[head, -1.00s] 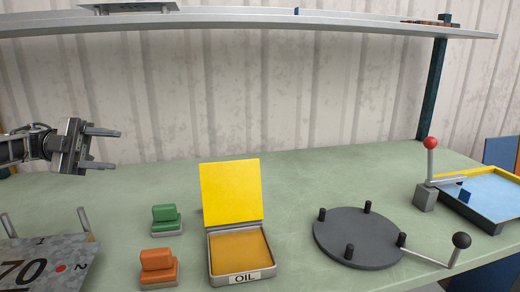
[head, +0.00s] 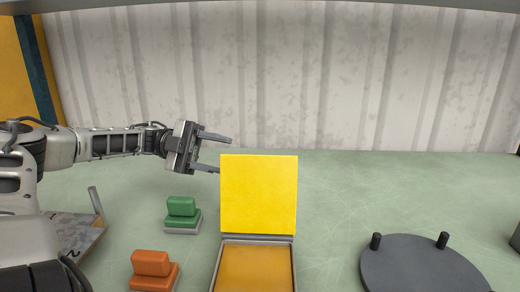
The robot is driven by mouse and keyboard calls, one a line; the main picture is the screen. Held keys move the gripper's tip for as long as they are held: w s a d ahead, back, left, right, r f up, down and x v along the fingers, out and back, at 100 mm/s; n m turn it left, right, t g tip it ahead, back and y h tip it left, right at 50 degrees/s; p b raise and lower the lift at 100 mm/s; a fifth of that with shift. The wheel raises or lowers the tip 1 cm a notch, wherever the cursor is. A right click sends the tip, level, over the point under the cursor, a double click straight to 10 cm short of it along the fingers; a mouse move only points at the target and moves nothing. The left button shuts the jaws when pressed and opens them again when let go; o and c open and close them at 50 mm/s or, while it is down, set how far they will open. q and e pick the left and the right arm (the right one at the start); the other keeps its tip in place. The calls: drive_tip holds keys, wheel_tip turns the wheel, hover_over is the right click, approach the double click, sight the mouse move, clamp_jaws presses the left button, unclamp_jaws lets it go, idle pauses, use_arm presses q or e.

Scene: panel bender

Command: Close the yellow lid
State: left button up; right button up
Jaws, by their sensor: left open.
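The yellow lid (head: 259,195) stands upright, open, at the back edge of a shallow oil box (head: 256,266) with an amber inside. My left gripper (head: 222,154) comes in from the left and is open and empty. Its fingers point right, and the lower fingertip shows close to the lid's upper left edge. I cannot tell whether it touches the lid. The front of the box is cut off by the bottom of the view. My right gripper is not in view.
A green block (head: 182,207) and an orange block (head: 152,264) on grey bases stand left of the box. A dark round plate with pegs (head: 425,268) lies at the right. The green table (head: 350,200) is clear between box and plate.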

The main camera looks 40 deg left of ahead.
sight(260, 163)
use_arm(q)
drive_tip(key=x, duration=1)
drive_tip(key=shift+f+p, duration=0.1)
drive_tip(key=shift+p, duration=0.2)
drive_tip(key=shift+a, duration=0.1)
drive_tip(key=shift+c, duration=0.3)
clamp_jaws()
